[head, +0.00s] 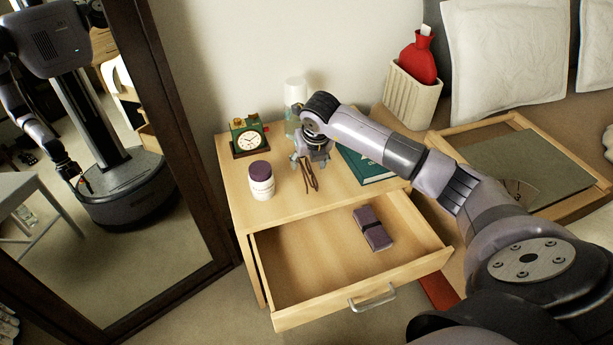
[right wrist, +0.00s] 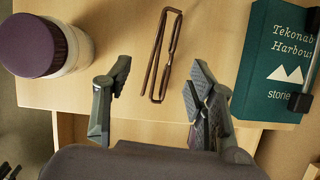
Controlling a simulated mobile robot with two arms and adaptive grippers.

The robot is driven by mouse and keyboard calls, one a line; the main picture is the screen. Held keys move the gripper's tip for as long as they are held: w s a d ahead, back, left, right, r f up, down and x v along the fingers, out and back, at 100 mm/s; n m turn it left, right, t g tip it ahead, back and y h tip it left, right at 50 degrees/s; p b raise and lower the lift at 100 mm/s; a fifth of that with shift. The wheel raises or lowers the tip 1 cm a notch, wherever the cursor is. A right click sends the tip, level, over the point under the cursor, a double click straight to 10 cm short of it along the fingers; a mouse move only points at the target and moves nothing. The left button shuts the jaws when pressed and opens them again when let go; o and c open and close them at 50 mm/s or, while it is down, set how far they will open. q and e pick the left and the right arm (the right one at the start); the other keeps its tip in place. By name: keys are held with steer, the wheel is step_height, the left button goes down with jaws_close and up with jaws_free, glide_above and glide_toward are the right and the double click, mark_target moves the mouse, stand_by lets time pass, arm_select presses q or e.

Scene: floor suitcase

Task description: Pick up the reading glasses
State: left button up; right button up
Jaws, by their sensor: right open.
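The reading glasses (head: 310,179), thin, brown and folded, lie on top of the wooden nightstand (head: 236,196). In the right wrist view the glasses (right wrist: 158,62) lie lengthwise ahead of my gripper. My right gripper (head: 312,162) is over the nightstand top, just behind the glasses in the head view. In the right wrist view its two fingers (right wrist: 160,80) are spread apart, one to each side of the line of the glasses, with nothing held. The gripper looks to be above the glasses; the exact height is unclear. My left gripper is not directly in view.
A white jar with a purple lid (head: 261,180) stands left of the glasses, and a green book (head: 368,168) lies right. A green clock (head: 249,138) and a bottle (head: 293,120) stand behind. The drawer (head: 300,272) is open, holding a purple case (head: 373,228). A mirror (head: 110,130) stands left.

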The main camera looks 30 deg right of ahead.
mark_target(307, 171)
steer(key=shift+b+x, duration=0.4)
steer(key=shift+x, duration=2.65)
arm_select(q)
steer(key=r, duration=0.1)
steer(key=w+r, duration=0.1)
steer(key=r, duration=0.1)
arm_select(e)
steer(key=shift+s, duration=0.25)
steer(key=shift+c, duration=0.2)
steer(key=c, duration=1.1)
steer(key=shift+o, duration=0.2)
